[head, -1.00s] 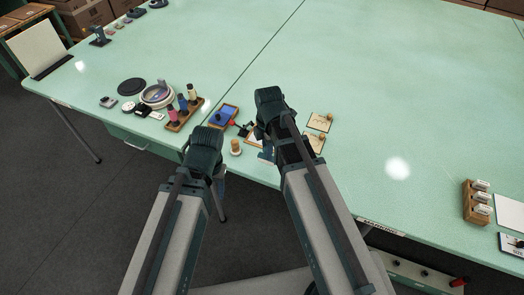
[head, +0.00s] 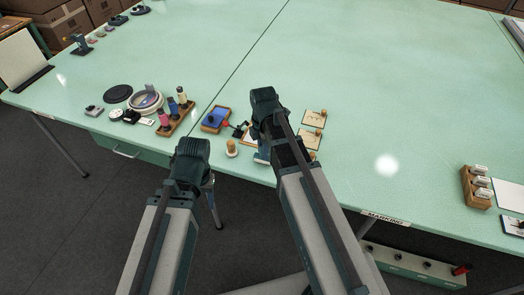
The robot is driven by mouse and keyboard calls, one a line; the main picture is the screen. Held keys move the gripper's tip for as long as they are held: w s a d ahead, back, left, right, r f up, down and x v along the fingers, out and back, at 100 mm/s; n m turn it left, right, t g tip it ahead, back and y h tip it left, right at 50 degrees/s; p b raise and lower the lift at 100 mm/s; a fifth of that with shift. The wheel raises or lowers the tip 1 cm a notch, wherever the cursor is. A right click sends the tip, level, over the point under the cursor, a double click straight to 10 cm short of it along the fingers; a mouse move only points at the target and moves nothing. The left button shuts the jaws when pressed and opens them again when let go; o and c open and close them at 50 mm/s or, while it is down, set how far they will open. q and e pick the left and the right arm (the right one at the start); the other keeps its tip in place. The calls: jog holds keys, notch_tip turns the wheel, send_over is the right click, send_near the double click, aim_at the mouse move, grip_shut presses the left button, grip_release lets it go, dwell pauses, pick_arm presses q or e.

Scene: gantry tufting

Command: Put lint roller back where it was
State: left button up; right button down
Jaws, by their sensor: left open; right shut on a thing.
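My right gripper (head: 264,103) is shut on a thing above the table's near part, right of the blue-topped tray. The gripper and arm hide what it holds. I cannot make out the lint roller anywhere in the head view. My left gripper (head: 192,158) is open, at the table's near edge, below the thread rack. Its fingers face away and no object shows in it. A small blue item (head: 262,157) shows partly behind my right arm, near the table edge; I cannot tell what it is.
The green table (head: 330,70) is clear at the back and middle. A wooden rack with spools (head: 176,115), a blue-topped tray (head: 215,119), a round wooden-knobbed piece (head: 231,148) and small wooden boards (head: 314,117) crowd the near side. A wooden block holder (head: 474,188) stands right.

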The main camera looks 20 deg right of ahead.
jog(key=c, duration=0.7)
grip_release()
jog(key=shift+f, duration=0.15)
jog(key=shift+o, duration=0.2)
notch_tip(320, 180, up, 12)
jog(key=r+p, duration=0.1)
jog(key=p, duration=1.2)
jog(key=s+a+m+h, duration=0.1)
jog(key=s+a+m, duration=0.9)
jog(key=s+m, duration=0.4)
jog(key=shift+s+a+f+m+b, duration=0.15)
jog(key=shift+a+f+m+b, duration=0.15)
jog(key=shift+m, duration=0.9)
